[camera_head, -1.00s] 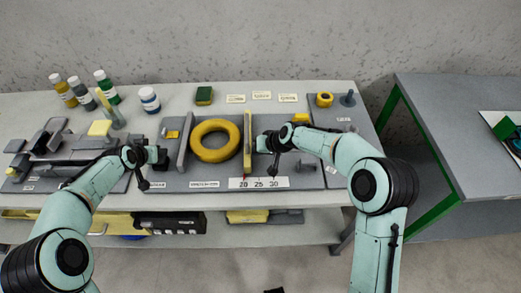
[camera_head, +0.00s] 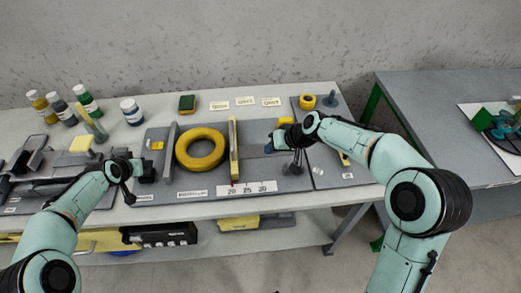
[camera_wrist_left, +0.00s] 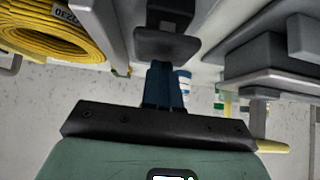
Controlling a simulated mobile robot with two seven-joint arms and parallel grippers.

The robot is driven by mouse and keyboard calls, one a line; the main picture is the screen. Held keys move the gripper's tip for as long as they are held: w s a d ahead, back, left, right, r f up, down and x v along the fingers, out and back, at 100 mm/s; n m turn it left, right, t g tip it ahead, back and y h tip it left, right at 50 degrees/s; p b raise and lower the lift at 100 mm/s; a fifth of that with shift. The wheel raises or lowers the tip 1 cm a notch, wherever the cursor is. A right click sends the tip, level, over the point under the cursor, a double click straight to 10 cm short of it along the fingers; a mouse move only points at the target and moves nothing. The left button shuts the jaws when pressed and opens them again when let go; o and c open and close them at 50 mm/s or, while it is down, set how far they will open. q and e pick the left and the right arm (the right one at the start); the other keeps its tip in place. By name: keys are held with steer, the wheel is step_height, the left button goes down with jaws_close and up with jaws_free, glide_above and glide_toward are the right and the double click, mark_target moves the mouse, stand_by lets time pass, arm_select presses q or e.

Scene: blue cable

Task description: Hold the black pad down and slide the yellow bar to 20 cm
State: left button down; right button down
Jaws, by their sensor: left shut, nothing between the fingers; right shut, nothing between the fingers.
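The yellow bar (camera_head: 234,150) stands upright on the grey board, just right of the yellow coil (camera_head: 201,149). A red pointer at its lower end sits close to the 20 mark on the white scale (camera_head: 247,188). My right gripper (camera_head: 271,148) is shut and empty, to the right of the bar with a gap between. My left gripper (camera_head: 148,173) is shut at the board's left end. In the left wrist view its fingers (camera_wrist_left: 162,85) point at a black pad (camera_wrist_left: 168,45); whether they touch it is unclear. The pad is hard to make out in the head view.
A grey upright plate (camera_head: 167,150) stands left of the coil. A dark fixture (camera_head: 35,158) lies at left. A second table (camera_head: 440,110) is at right, across a gap.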

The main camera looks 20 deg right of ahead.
arm_select(q)
steer(key=shift+s+f, duration=0.1)
steer(key=shift+f, duration=0.05)
step_height(320, 180, up, 10)
steer(key=p, duration=0.5)
stand_by(1.1)
steer(key=b+v, duration=0.1)
steer(key=v, duration=1.2)
steer(key=shift+r, duration=0.25)
